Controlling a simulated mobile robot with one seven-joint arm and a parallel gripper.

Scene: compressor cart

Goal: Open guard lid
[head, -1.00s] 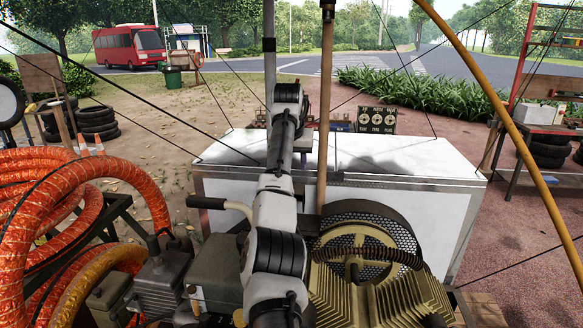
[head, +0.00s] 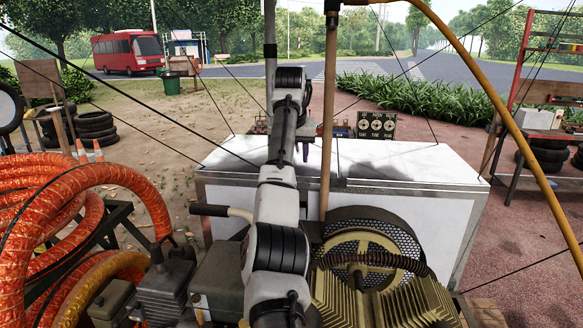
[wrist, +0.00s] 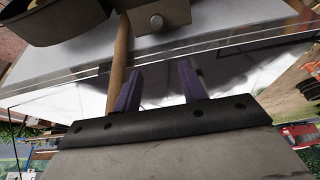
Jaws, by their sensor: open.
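A black mesh guard (head: 392,232) curves around a tan wheel on the compressor in the head view. It looks in place over the wheel; I cannot tell which part of it is the lid. My gripper is mostly hidden behind my arm in the head view, above the white chest (head: 420,205). In the wrist view my gripper (wrist: 158,84) is open, its two purple fingers apart with nothing between them. The chest's white top shows behind the fingers. I see no contact with the guard.
A wooden pole (head: 329,120) stands upright right of my arm, and also shows beside the fingers in the wrist view (wrist: 120,55). A yellow hose (head: 500,100) arches at right. Orange hoses (head: 60,205) coil at left. A handle (head: 215,211) sticks out left of my arm.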

